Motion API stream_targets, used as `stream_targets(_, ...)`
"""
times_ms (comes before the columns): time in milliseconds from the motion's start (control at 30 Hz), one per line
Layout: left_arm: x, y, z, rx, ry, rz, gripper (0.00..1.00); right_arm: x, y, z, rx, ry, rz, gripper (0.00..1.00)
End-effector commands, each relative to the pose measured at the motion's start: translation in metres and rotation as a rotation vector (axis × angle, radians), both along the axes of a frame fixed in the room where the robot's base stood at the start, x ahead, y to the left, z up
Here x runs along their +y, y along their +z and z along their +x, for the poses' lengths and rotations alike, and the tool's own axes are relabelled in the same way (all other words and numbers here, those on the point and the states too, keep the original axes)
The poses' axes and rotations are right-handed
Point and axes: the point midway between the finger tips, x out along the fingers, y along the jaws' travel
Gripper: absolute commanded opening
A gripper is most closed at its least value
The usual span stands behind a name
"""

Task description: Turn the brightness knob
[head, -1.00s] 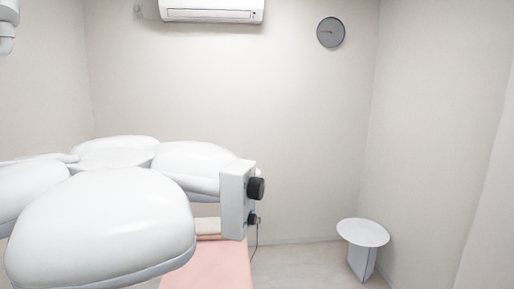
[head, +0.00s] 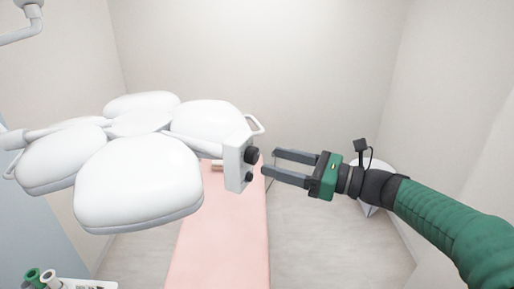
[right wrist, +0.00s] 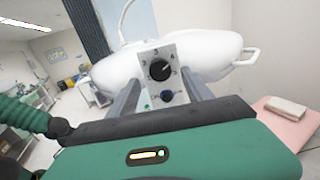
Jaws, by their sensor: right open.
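A white control box (head: 233,168) sits on the right side of the multi-lobed lamp (head: 140,180). Its right face carries a larger black knob (head: 252,155) above a smaller dark knob (head: 249,177). In the right wrist view, the larger knob (right wrist: 160,69) has dial marks around it, and a small green spot sits beside the lower knob (right wrist: 167,95). I cannot read which knob is labelled brightness. My right gripper (head: 270,162) is open and empty, its fingertips just right of the knobs, apart from them as far as I can tell. My left gripper is out of view.
A pink treatment bed (head: 215,240) lies below the lamp. A small white round table stands behind my right arm, mostly hidden. A white tray with green and white items (head: 70,282) is at the lower left. The space right of the box is otherwise free.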

Motion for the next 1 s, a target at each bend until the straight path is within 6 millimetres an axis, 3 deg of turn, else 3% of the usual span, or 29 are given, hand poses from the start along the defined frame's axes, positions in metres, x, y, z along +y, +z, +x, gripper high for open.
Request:
stream_targets(33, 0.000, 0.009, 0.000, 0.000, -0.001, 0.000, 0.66, 0.012, 0.004, 0.004, 0.003, 0.004, 0.000, 0.59)
stream_targets(233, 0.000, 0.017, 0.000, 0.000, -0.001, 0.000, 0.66, 0.051, 0.001, 0.016, 0.003, 0.004, -0.011, 0.59)
stream_targets(367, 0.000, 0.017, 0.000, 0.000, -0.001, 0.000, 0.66, 0.064, 0.000, 0.016, 0.000, 0.004, -0.019, 0.59)
stream_targets(500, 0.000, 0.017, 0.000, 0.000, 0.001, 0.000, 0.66, 0.062, 0.000, 0.015, -0.001, 0.004, -0.018, 0.59)
stream_targets(933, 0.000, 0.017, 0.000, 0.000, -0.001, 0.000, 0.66, 0.043, -0.001, 0.018, 0.002, -0.002, -0.008, 0.04)
stream_targets(1000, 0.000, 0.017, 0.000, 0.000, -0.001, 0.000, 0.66, 0.044, -0.001, 0.017, 0.002, -0.002, -0.009, 0.00)
